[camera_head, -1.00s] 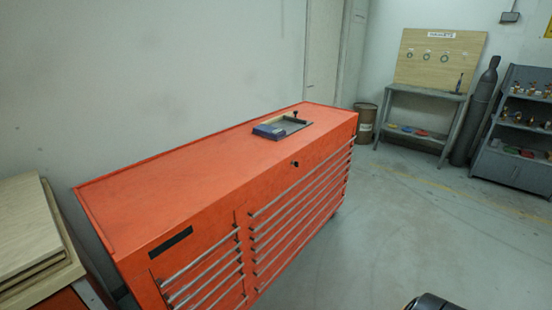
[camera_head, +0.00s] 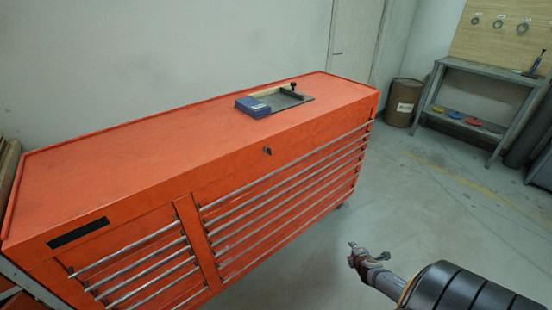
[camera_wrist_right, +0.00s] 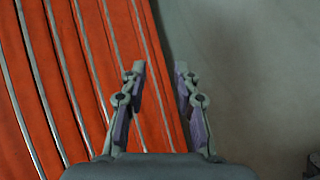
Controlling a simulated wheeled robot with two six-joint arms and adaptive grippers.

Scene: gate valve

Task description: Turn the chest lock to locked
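The orange tool chest (camera_head: 130,165) stands against the wall in the head view, with its drawers facing the lower right. The chest lock (camera_head: 267,151) is a small dark piece on the upper front face, above the long drawers. It is too small to tell which way it is turned. My right gripper (camera_head: 357,254) is in front of the chest at the lower right, apart from it. In the right wrist view the right gripper (camera_wrist_right: 158,75) has its fingers apart with nothing between them, and drawer fronts (camera_wrist_right: 75,85) lie beyond. My left gripper is out of view.
A grey tray (camera_head: 290,101) with a blue box (camera_head: 253,107) lies on the chest top. A brown drum (camera_head: 404,103) and a grey workbench (camera_head: 490,72) stand at the back right. The floor (camera_head: 420,200) right of the chest is clear.

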